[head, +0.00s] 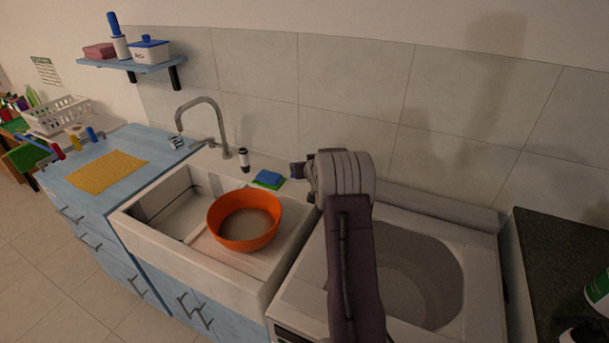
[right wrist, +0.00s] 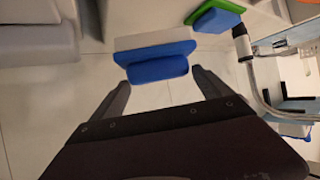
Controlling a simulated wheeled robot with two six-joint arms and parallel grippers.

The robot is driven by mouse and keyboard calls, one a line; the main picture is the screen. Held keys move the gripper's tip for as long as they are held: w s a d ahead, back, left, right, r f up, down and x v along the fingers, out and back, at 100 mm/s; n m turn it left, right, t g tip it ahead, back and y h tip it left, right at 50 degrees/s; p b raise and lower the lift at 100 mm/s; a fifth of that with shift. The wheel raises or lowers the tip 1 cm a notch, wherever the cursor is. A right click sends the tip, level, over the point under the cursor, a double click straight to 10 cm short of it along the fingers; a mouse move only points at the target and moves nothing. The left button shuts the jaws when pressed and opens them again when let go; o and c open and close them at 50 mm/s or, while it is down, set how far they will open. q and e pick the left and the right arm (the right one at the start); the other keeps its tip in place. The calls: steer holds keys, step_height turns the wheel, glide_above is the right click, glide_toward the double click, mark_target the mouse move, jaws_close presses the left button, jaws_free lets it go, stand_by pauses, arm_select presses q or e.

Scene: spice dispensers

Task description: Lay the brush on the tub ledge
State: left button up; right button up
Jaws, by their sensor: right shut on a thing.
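The brush (right wrist: 158,67) has a blue back and a pale bristle side, and it sits between the fingertips of my right gripper (right wrist: 160,85) in the right wrist view. In the head view my right gripper (head: 309,173) is at the back, near the left rear corner of the tub unit, and my arm covers part of the tub. The brush is mostly hidden there. The tub ledge (head: 440,203) is the pale raised strip behind the round basin (head: 415,275). I cannot tell whether the brush touches any surface. My left gripper is out of view.
A blue and green sponge (head: 269,179) lies on the sink's back rim, right of a small dark-topped bottle (head: 244,160). An orange bowl (head: 244,222) stands in the white sink (head: 140,229) under a curved tap (head: 213,113). A dark counter (head: 555,250) is at right.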

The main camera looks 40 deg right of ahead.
steer(key=shift+x, duration=1.55)
steer(key=f, duration=0.3)
steer(key=shift+a+f, duration=0.2)
steer(key=shift+f, duration=0.05)
steer(key=shift+w+f, duration=0.1)
steer(key=shift+f, duration=0.25)
steer(key=o, duration=1.2)
steer(key=shift+f, duration=0.1)
steer(key=shift+r, duration=0.25)
steer(key=shift+s+a+r, duration=0.1)
steer(key=shift+s, duration=0.2)
steer(key=v, duration=1.1)
steer(key=shift+s+b, duration=0.2)
steer(key=shift+b, duration=0.15)
